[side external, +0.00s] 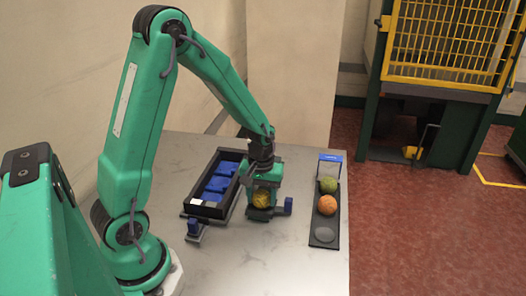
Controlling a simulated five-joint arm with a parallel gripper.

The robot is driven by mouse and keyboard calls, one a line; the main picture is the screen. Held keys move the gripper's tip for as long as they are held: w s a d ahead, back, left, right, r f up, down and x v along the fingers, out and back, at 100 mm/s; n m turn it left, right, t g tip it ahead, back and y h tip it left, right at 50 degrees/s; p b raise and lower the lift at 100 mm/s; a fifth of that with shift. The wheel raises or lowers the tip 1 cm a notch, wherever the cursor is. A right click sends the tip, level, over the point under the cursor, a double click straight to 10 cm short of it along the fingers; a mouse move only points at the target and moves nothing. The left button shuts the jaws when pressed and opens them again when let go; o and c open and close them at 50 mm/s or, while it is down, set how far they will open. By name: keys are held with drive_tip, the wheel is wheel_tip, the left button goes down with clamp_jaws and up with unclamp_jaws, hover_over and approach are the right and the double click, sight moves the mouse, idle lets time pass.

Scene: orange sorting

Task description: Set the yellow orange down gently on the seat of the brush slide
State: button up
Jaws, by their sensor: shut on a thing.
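My gripper (262,200) points down at the middle of the table, shut on the yellow orange (261,199). The orange shows between the fingers, low over a dark base. What seems to be the brush slide has blue blocks at its ends, one at the right (288,205) and one at the left front (193,227). Its seat is mostly hidden by the gripper and the orange. I cannot tell whether the orange touches the seat.
A black tray (233,184) with blue pads lies left of my gripper. A dark rack (316,219) at the right holds a green orange (328,185), an orange-coloured one (327,205) and an empty grey round spot. The table (270,262) is clear in front.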

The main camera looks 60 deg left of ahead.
drive_tip(key=shift+f, duration=0.15)
drive_tip(key=o, duration=1.5)
drive_tip(key=shift+c, duration=0.2)
drive_tip(key=shift+r, duration=3.95)
drive_tip(key=shift+r, duration=0.15)
